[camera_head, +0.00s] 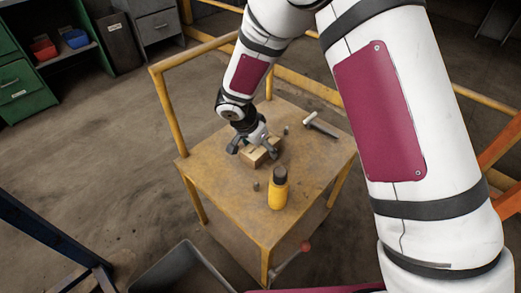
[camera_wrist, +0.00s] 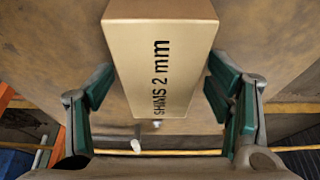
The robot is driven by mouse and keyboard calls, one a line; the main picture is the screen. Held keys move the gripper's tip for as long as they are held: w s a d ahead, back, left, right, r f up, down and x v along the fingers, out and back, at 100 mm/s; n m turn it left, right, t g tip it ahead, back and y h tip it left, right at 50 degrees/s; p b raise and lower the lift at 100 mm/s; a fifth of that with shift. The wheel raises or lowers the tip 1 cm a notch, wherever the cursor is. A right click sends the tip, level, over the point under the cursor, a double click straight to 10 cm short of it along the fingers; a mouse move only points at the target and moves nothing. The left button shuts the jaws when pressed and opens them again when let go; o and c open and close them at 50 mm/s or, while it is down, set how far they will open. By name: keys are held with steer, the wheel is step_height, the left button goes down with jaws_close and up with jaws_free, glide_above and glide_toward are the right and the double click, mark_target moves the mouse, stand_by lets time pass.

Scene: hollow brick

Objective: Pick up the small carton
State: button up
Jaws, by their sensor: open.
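The small carton (camera_head: 257,155) is a tan cardboard box on the brown table top (camera_head: 228,190), partly hidden by my gripper in the head view. In the wrist view the carton (camera_wrist: 160,65) shows the printing "SHIMS 2 mm". My gripper (camera_head: 254,150) is open and down at the carton. In the wrist view its green-padded fingers (camera_wrist: 160,98) stand one on each side of the carton's near end. A gap shows between the carton and each pad.
A yellow bottle with a black cap (camera_head: 278,190) stands near the table's front edge. A hammer (camera_head: 320,124) lies at the back right. Small grey pieces (camera_head: 256,186) stand on the table. A yellow rail (camera_head: 196,50) rises along the left side.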

steer(key=c, duration=1.6)
